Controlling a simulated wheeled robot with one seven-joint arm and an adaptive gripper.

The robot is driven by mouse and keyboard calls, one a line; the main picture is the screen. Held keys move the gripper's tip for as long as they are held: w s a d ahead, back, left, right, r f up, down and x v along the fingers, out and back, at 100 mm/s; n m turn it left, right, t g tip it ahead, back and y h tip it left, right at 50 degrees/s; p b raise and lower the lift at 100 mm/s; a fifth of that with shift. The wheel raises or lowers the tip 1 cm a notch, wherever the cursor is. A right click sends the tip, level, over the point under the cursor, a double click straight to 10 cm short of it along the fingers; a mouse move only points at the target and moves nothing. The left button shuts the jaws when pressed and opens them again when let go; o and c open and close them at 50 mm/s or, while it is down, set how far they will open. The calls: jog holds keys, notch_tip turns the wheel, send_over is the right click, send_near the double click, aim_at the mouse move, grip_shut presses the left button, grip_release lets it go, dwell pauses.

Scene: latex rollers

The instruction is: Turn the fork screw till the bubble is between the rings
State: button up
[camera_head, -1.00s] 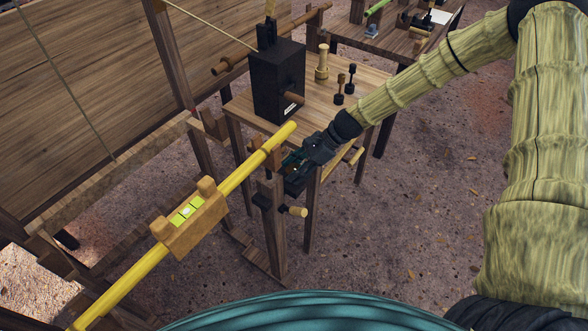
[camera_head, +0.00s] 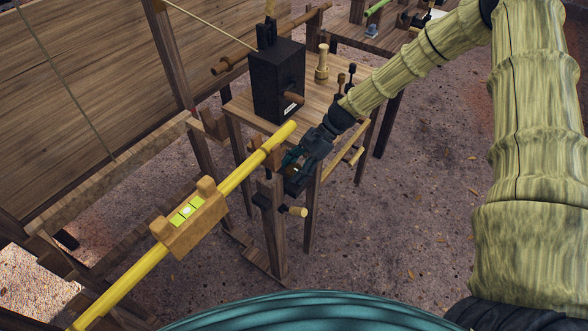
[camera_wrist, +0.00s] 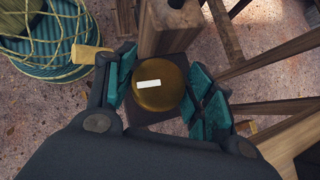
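The fork screw has a round brass knob (camera_wrist: 160,92) with a white mark on top, seen from above in the wrist view. My gripper (camera_head: 292,167) is at the post under the yellow pole's far end. Its teal fingers (camera_wrist: 163,95) stand on either side of the knob; contact is too close to tell. In the head view the fingers largely hide the knob. The wooden level (camera_head: 181,238) sits on the yellow pole (camera_head: 238,175). Its yellow-green vial (camera_head: 187,212) has dark rings and a pale bubble, apparently in the middle section; exact margins are too small to judge.
A table (camera_head: 338,110) behind holds a black box (camera_head: 277,85) and several small tools. Wooden rails stand at left. Open ground lies to the right.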

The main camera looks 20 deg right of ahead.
jog(key=shift+o, duration=0.2)
jog(key=shift+d+r, duration=0.1)
jog(key=v, duration=1.1)
jog(key=shift+d+r, duration=0.2)
jog(key=shift+d, duration=0.1)
